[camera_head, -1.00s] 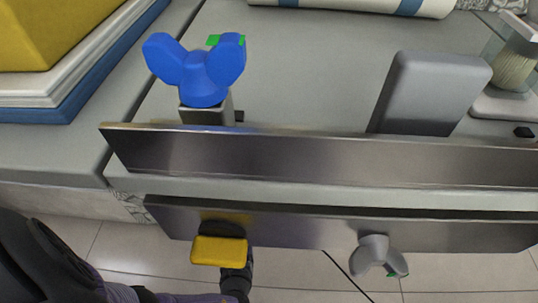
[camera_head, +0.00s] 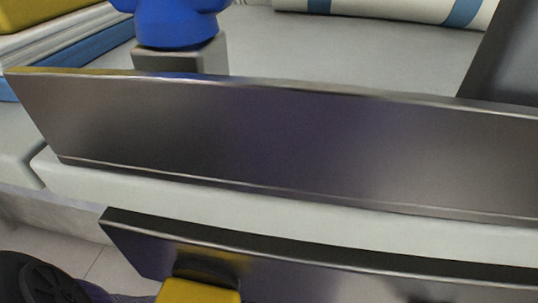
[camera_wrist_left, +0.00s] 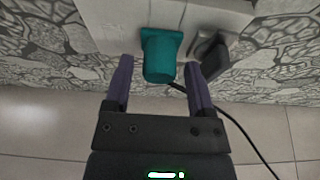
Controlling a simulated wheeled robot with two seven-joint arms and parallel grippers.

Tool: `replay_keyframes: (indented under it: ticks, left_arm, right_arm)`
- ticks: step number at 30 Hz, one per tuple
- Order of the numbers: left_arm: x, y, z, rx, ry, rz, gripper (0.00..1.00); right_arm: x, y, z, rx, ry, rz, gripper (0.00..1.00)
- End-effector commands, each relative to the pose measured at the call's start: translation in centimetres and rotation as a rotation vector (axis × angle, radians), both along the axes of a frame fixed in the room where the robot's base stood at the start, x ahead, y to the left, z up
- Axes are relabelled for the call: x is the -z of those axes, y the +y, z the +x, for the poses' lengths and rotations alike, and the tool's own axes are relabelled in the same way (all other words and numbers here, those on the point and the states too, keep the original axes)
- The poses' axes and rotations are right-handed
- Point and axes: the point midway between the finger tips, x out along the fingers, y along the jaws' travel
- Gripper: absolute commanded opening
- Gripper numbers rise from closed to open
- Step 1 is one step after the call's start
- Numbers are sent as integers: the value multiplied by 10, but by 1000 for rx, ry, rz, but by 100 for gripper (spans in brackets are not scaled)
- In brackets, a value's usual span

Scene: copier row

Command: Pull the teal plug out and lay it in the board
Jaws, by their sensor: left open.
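The teal plug (camera_wrist_left: 160,58) sits in a pale socket strip (camera_wrist_left: 105,20) on the wall in the left wrist view. My left gripper (camera_wrist_left: 159,64) is open, with one finger on each side of the plug. A gap shows beside each finger, so it does not grip the plug. In the head view the plug and my left gripper's fingers are out of sight. I cannot make out a board for the plug in either view. My right gripper is not in view.
A dark grey plug (camera_wrist_left: 210,53) sits right of the teal one, close to the right finger; a black cable (camera_wrist_left: 243,132) trails below. In the head view, a metal panel (camera_head: 290,140) crosses the grey counter, with a blue knob (camera_head: 178,22) behind it and a yellow block (camera_head: 198,291) below.

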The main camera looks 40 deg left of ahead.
Motion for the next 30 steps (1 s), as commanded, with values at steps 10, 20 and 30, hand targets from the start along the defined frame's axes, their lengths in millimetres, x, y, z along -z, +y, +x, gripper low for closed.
replay_keyframes:
  ticks: [10, 20, 30]
  left_arm:
    - [1, 2, 3, 0, 1, -2, 70]
    - [1, 2, 3, 0, 1, -2, 35]
    - [1, 2, 3, 0, 1, -2, 0]
  right_arm:
    - [0, 0, 0, 0, 0, 0, 0]
    - [0, 0, -1, 0, 0, 1, 0]
    - [1, 0, 0, 0, -1, 1, 0]
